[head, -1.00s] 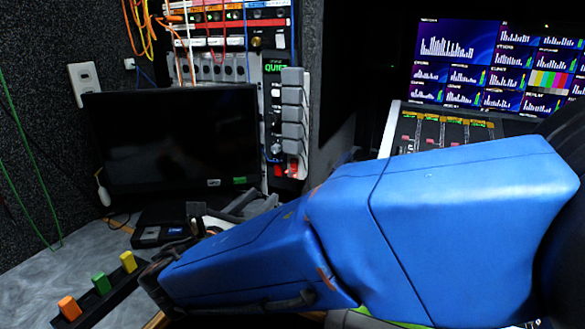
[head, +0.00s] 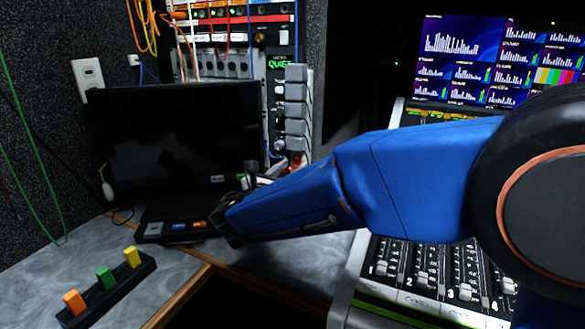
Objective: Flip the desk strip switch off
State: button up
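A vertical strip of grey plugs (head: 296,105) stands to the right of the black monitor, with a small red part (head: 296,159) at its lower end that may be a switch. A black strip (head: 127,283) with orange, green and yellow blocks lies on the desk at the lower left. I cannot tell for certain which one carries the desk strip switch, or its position. My blue arm reaches in from the right. My gripper (head: 252,178) is only partly visible beyond the arm, in front of the monitor's lower right corner; its fingers are too hidden to tell open from shut.
The black monitor (head: 178,135) stands behind a flat device with coloured buttons (head: 180,227). A mixing desk (head: 432,275) fills the lower right. Patch cables hang from the rack above. The grey desk (head: 40,290) has bare room around the block strip.

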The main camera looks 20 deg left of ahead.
jog(key=shift+w, duration=0.45)
grip_shut()
jog(key=shift+f+t, duration=0.2)
jog(key=shift+t, duration=0.4)
grip_release()
jog(key=s+a+f, duration=0.1)
jog(key=s+f, duration=0.1)
jog(key=s, duration=1.5)
